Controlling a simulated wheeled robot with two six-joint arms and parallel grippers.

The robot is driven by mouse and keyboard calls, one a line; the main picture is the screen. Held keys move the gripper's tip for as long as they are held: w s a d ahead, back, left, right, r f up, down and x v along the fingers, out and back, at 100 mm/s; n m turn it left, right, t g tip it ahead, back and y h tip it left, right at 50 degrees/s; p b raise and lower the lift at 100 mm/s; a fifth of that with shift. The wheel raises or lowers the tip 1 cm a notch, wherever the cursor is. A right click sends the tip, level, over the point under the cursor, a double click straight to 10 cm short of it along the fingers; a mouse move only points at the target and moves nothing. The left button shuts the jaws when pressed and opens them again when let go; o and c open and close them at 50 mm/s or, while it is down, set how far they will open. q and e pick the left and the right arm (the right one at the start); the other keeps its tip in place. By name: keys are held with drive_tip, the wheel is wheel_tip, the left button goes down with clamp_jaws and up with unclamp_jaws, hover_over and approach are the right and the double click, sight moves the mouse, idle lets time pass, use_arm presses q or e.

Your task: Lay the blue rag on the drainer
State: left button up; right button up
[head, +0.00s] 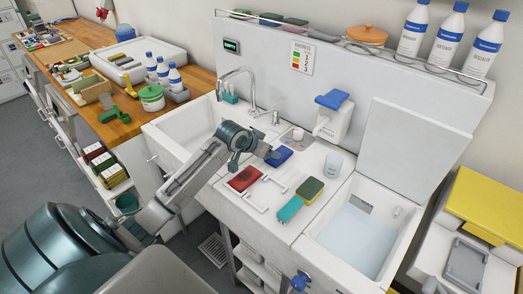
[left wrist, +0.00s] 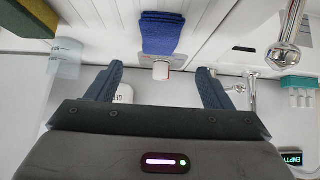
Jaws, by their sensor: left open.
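The blue rag (head: 281,157) lies on the white sink top just beyond my left gripper (head: 268,152). In the left wrist view the folded blue rag (left wrist: 162,35) is ahead of the two fingers, clear of them. My left gripper (left wrist: 160,72) is open, with nothing between its fingers. The white drainer (head: 263,192), with raised bars, appears on the counter in front of the rag. A red cloth or pad (head: 244,178) lies at its left side. My right gripper is not in view.
A green-and-yellow sponge (head: 309,189) and a teal brush (head: 290,208) lie right of the drainer. A water-filled basin (head: 354,238) is at right; an empty basin (head: 187,134) is at left.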

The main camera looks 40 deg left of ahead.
use_arm(q)
drive_tip(key=shift+v, duration=1.15)
